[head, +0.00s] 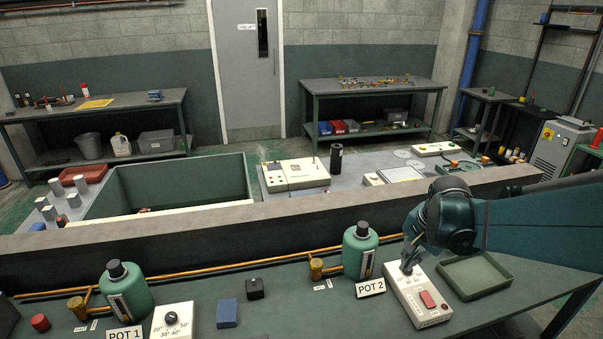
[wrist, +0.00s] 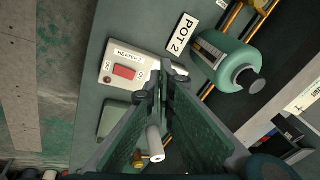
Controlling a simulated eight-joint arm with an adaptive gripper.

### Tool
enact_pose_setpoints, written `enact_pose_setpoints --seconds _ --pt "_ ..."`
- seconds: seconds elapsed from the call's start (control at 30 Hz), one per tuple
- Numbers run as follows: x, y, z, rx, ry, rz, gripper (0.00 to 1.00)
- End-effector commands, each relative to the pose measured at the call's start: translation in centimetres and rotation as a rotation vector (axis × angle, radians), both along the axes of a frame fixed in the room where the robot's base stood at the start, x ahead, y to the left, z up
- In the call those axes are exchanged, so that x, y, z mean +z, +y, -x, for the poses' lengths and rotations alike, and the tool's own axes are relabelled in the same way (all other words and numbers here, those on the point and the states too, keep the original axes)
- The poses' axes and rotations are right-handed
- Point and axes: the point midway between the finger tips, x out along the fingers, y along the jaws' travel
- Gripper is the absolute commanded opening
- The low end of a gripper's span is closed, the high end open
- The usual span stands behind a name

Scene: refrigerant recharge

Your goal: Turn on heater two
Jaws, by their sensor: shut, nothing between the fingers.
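The heater two box (head: 403,289) is a cream box on the bench, right of the POT 2 sign. Its red rocker switch (head: 427,299) sits on top. In the wrist view the box (wrist: 122,55) reads "HEATER 2", with small markings at both ends of the red switch (wrist: 124,72). A small dark red lamp (wrist: 107,79) looks unlit. My gripper (head: 407,267) is shut and empty over the box's far end, apart from the switch. Its fingertips (wrist: 168,72) show right of the switch in the wrist view. Whether they touch the box is unclear.
Green pot 2 (head: 360,250) stands left of the box, behind its POT 2 sign (head: 370,288). A shallow green tray (head: 497,288) lies to the right. Pot 1 (head: 127,290) and a dial box (head: 176,323) are at left. A concrete ledge (head: 290,213) runs behind.

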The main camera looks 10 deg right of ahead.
Motion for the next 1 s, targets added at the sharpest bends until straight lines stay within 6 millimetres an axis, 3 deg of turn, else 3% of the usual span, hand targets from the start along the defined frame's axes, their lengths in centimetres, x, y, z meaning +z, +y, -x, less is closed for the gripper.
enact_pose_setpoints --seconds 0.6,1.0 --pt "-1.2 -9.0 0.4 -0.321 0.071 -0.115 0.00" --pt "-2.1 -11.3 0.9 -0.409 0.090 -0.147 0.00"
